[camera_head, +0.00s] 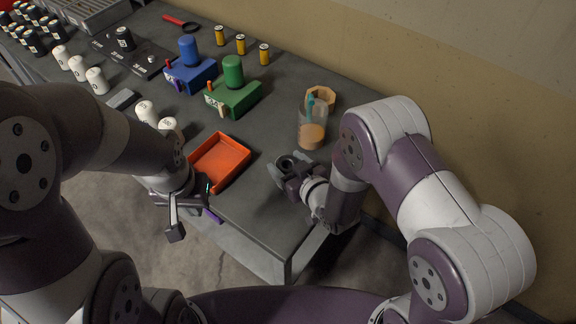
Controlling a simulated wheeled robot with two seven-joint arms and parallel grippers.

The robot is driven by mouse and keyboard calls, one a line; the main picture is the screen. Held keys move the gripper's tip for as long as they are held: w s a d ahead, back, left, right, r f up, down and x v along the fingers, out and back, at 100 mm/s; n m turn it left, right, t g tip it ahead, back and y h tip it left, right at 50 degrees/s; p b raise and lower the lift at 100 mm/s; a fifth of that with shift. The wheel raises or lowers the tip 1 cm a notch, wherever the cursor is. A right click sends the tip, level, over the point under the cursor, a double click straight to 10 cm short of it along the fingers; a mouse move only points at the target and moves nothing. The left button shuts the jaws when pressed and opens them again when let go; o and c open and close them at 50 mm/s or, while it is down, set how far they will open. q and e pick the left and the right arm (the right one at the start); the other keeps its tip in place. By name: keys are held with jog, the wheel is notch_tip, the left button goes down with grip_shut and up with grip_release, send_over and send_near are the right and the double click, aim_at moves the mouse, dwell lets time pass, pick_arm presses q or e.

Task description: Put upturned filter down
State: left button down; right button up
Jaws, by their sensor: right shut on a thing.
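The filter (286,162) is a small black cylinder with its open, ringed end facing up. My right gripper (280,173) is shut on it over the near right part of the table, beside the orange tray. The jaws hide its lower part, so I cannot tell whether it touches the tabletop. My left gripper (192,213) is in front of the table's near edge, below the orange tray, with its fingers apart and no filter between them. Small teal and purple parts show beside it.
An orange tray (220,161) is left of the filter. A clear jar (312,128) with tan contents stands behind it. Green (233,95) and blue (191,72) devices stand farther back. White filters (97,81) stand left. Some bare table (268,205) lies near the front edge.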

jog(key=shift+f, duration=0.6)
jog(key=shift+w+f, duration=0.15)
jog(key=shift+f, duration=0.1)
jog(key=o, duration=1.3)
jog(key=shift+c, duration=0.2)
